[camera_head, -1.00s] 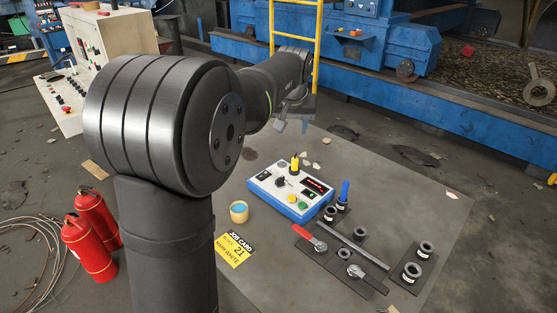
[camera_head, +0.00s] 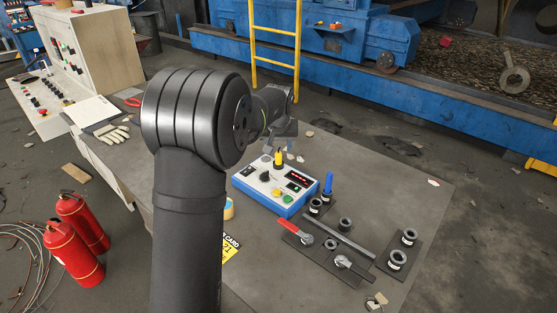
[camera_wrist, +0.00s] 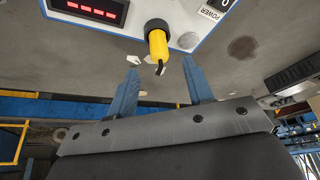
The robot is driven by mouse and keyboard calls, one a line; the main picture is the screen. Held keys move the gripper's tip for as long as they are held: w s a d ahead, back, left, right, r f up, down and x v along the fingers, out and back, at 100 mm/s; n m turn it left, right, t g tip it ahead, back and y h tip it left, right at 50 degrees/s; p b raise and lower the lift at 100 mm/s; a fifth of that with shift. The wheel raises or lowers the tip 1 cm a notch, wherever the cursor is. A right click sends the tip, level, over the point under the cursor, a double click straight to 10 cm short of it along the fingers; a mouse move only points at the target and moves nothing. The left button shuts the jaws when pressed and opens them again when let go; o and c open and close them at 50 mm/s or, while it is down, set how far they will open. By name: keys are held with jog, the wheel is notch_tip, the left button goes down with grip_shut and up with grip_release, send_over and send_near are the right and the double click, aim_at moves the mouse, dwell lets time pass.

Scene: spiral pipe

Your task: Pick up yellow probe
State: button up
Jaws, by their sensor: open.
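The yellow probe (camera_head: 278,158) stands upright in the blue-and-white control box (camera_head: 276,186) on the grey table. In the wrist view the probe (camera_wrist: 158,46) shows its yellow body, a dark collar at the box and a dark tip. My gripper (camera_wrist: 161,66) is open, with its two blue fingers apart and nothing between them. In that view the probe's tip lies between and just ahead of the fingertips. In the head view my gripper (camera_head: 290,146) is just above and behind the probe, partly hidden by my own wrist.
A blue probe (camera_head: 328,183) stands in a holder to the right of the box. Dark fixtures with a red-handled lever (camera_head: 290,227) lie in front of it. A yellow job card (camera_head: 231,247) and a round yellow container (camera_head: 229,209) are partly behind my arm.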

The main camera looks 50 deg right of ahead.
aim_at(279, 153)
jog(key=x, duration=0.4)
jog(key=shift+f, duration=0.35)
grip_shut()
